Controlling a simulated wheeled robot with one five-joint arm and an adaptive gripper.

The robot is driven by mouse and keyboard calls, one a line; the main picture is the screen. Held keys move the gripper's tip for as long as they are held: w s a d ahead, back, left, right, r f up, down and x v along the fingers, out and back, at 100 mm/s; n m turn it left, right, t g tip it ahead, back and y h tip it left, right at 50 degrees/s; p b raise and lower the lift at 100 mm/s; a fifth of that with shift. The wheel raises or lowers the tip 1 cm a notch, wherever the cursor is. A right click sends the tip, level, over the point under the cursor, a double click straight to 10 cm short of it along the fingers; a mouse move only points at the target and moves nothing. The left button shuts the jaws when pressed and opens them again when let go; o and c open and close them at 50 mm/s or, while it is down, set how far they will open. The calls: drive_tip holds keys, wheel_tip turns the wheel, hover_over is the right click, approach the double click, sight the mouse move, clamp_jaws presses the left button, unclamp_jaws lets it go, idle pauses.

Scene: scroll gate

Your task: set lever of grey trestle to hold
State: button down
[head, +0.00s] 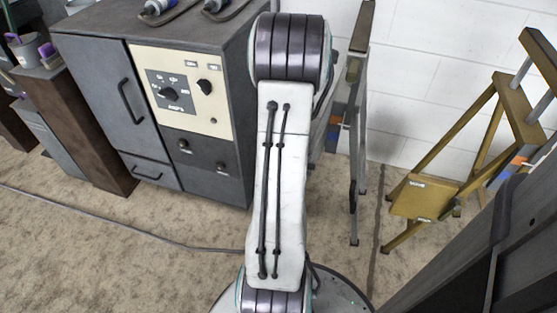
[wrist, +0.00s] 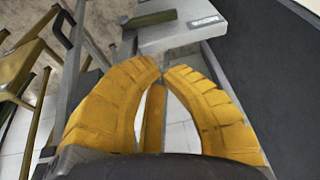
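The grey trestle (head: 357,150) stands right of my arm in the head view, against the white wall and partly hidden by the arm. In the wrist view its grey plate with a small white label (wrist: 178,36) lies just beyond my gripper (wrist: 163,74). A dark handle-like piece (wrist: 65,26) sits beside a grey leg at the upper left; I cannot tell if it is the lever. My gripper's yellow fingers meet or nearly meet at the tips. A yellow-brown bar (wrist: 153,118) shows between the fingers; I cannot tell whether they touch it. The lever's setting is not readable.
A yellow trestle (head: 425,197) stands to the right in the head view. A dark grey cabinet with a cream control panel (head: 183,90) is on the left. A cable (head: 120,226) crosses the carpet. A large dark surface (wrist: 275,90) fills the wrist view's right side.

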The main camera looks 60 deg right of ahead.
drive_tip(key=shift+f, duration=0.25)
drive_tip(key=b+x, duration=0.4)
drive_tip(key=x, duration=0.7)
drive_tip(key=shift+w+a+f+b, duration=0.1)
drive_tip(key=shift+w+f+b, duration=0.05)
drive_tip(key=shift+f+b, duration=0.2)
drive_tip(key=shift+w+f+b, duration=0.2)
drive_tip(key=shift+f+b, duration=0.2)
drive_tip(key=shift+f, duration=0.7)
drive_tip(key=shift+w+a+f, duration=0.1)
drive_tip(key=shift+w+f, duration=0.2)
drive_tip(key=shift+f, duration=0.25)
drive_tip(key=shift+w+a+f+b, duration=0.1)
drive_tip(key=shift+f+b, duration=0.1)
drive_tip(key=shift+f, duration=0.35)
drive_tip(key=shift+w+f+b, duration=0.15)
drive_tip(key=shift+f, duration=0.4)
drive_tip(key=shift+s+f+b, duration=0.2)
drive_tip(key=shift+f+b, duration=0.15)
drive_tip(key=shift+f, duration=0.5)
drive_tip(key=shift+s+f+b, duration=0.2)
drive_tip(key=shift+f+b, duration=0.2)
drive_tip(key=shift+f, duration=0.4)
drive_tip(key=shift+s+f+b, duration=0.2)
drive_tip(key=shift+f+b, duration=0.15)
drive_tip(key=shift+f, duration=0.6)
